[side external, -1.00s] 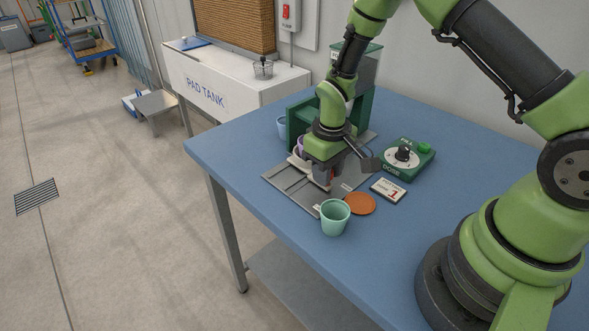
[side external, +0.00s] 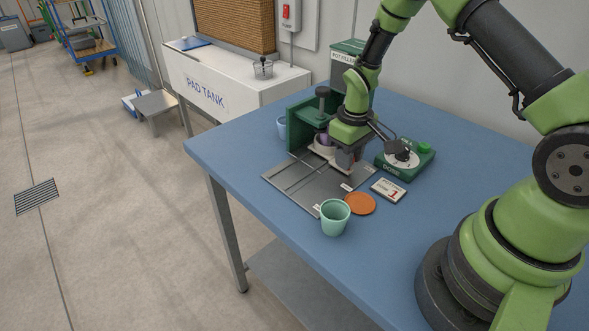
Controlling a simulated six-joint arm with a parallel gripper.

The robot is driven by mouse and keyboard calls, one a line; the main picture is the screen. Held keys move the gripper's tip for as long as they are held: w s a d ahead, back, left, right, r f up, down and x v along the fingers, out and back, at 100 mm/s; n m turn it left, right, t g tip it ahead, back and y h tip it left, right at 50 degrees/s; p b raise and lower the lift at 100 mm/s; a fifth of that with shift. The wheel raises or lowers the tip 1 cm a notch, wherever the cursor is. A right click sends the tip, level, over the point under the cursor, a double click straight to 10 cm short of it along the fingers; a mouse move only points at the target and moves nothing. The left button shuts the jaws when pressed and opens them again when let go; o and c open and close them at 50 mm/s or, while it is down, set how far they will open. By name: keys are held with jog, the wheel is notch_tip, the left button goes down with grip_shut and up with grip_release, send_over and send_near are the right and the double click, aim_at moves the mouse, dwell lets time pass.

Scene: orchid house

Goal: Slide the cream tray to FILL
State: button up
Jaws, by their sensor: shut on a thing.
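The cream tray (side external: 320,151) sits on the grey slide plate (side external: 300,186), close to the green filling machine (side external: 303,137), with a purple pot (side external: 322,139) on it. My gripper (side external: 346,166) is low over the plate at the tray's right side, shut on the tray. The gripper hides the tray's right part and the exact grip. Small white labels lie on the plate, one near its front corner (side external: 317,208) and one on its right edge (side external: 346,187); their words are too small to read.
A mint-green pot (side external: 335,217) and a terracotta disc (side external: 360,204) stand at the plate's near end. A card marked 1 (side external: 388,191) and a green dial box (side external: 404,158) lie to the right. The blue table's front left is clear.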

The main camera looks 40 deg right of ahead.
jog(key=shift+d, duration=2.35)
jog(key=o, duration=0.7)
jog(key=shift+c, duration=0.2)
jog(key=shift+r, duration=0.15)
notch_tip(320, 180, up, 7)
